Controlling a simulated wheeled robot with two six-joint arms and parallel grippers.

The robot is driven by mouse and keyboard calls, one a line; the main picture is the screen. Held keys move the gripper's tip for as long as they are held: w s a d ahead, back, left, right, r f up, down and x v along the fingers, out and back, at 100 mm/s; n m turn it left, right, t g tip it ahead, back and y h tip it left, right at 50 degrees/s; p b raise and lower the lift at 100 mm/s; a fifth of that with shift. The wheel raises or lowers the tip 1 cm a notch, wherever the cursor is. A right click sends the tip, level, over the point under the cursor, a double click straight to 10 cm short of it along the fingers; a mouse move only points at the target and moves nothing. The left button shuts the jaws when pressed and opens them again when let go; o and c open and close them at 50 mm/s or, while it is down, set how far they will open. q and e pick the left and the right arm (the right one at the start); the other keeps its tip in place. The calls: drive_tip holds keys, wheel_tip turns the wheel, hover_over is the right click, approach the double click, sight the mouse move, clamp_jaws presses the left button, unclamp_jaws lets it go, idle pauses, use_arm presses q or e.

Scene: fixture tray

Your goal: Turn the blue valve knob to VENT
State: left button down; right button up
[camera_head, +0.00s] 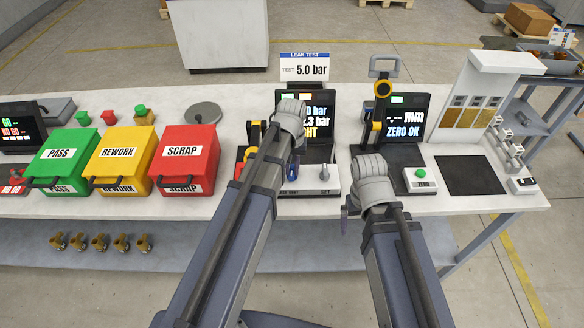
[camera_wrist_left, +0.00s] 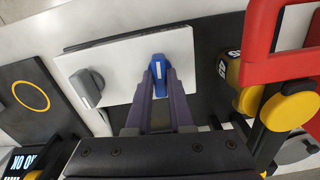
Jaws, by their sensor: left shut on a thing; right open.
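The blue valve knob (camera_head: 292,185) sits on the white control panel (camera_head: 325,193) in front of the leak test display. In the left wrist view the blue knob (camera_wrist_left: 159,67) has a white pointer line and stands between the two purple fingertips of my left gripper (camera_wrist_left: 160,80). The left gripper is shut on the knob. In the head view my left wrist covers part of the panel, and the lettering by the knob is only partly readable, so I cannot tell its position. My right gripper (camera_head: 346,206) is open and empty, right of the panel by the table's front edge.
A grey knob (camera_head: 325,173) marked SET is on the same panel; it also shows in the left wrist view (camera_wrist_left: 86,87). A red and yellow fixture (camera_wrist_left: 285,85) stands close beside my left gripper. The SCRAP bin (camera_head: 187,150) is left; the ZERO button box (camera_head: 420,180) is right.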

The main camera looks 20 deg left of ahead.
sight(292, 170)
use_arm(q)
drive_tip(key=shift+n, duration=0.7)
drive_tip(key=c, duration=0.8)
unclamp_jaws()
drive_tip(key=shift+r, duration=0.1)
wheel_tip(292, 170, up, 8)
drive_tip(key=p, duration=0.8)
drive_tip(key=shift+f, duration=0.2)
